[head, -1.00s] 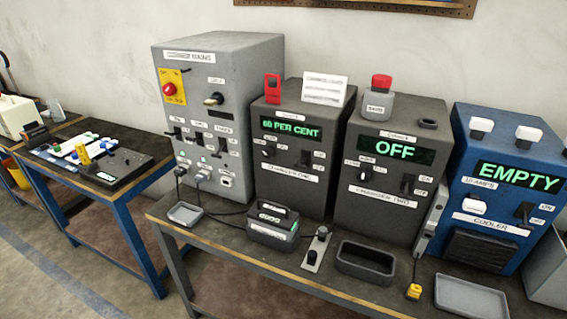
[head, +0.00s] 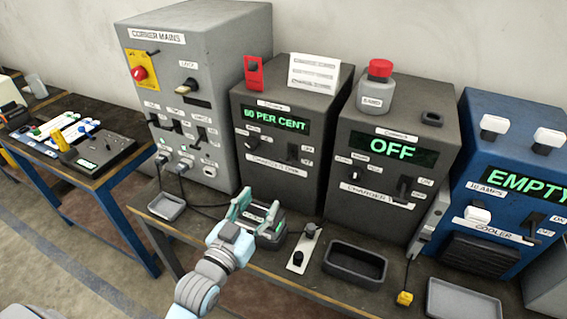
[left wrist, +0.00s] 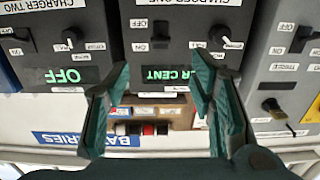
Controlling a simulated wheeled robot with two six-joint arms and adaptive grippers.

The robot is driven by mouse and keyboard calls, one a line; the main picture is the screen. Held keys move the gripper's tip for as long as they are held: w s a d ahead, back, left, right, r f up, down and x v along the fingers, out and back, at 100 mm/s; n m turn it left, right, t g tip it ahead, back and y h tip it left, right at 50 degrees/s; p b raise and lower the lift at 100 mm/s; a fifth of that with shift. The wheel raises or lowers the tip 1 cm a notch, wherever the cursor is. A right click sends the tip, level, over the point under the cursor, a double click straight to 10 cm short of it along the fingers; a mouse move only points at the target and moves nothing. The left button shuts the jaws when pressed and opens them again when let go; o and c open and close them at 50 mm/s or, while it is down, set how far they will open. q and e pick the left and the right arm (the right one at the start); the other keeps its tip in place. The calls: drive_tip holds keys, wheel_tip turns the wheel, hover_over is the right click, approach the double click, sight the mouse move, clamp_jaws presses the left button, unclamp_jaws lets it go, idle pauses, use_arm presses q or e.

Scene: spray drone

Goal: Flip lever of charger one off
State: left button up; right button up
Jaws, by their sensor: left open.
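Charger one (head: 240,170) is a dark grey box with a green "60 PER CENT" display (head: 276,117). Its black lever (head: 292,152) sits right of its knob (head: 251,143), beside small position labels. In the left wrist view, which is upside down, the lever (left wrist: 160,35) and the knob (left wrist: 222,36) show clear of the fingers. My left gripper (head: 258,203) is open and empty, in front of charger one and below its lever, apart from it. Its teal fingers (left wrist: 160,72) frame the display in the wrist view. My right gripper is out of view.
Charger two (head: 340,205), showing "OFF", stands to the right, then the blue cooler (head: 462,195). The grey mains cabinet (head: 222,100) is on the left.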

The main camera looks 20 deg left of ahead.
sight(285, 163)
use_arm(q)
drive_tip(key=w, duration=0.9)
drive_tip(key=w+d+b, duration=0.1)
drive_tip(key=w, duration=0.4)
drive_tip(key=shift+w+r, duration=0.25)
drive_tip(key=shift+r, duration=0.05)
drive_tip(key=shift+s+a, duration=0.1)
drive_tip(key=shift+c, duration=0.7)
drive_tip(key=c, duration=1)
drive_tip(key=f+t+b, duration=0.2)
drive_tip(key=t+b, duration=0.1)
drive_tip(key=b, duration=0.8)
drive_tip(key=shift+r, duration=0.25)
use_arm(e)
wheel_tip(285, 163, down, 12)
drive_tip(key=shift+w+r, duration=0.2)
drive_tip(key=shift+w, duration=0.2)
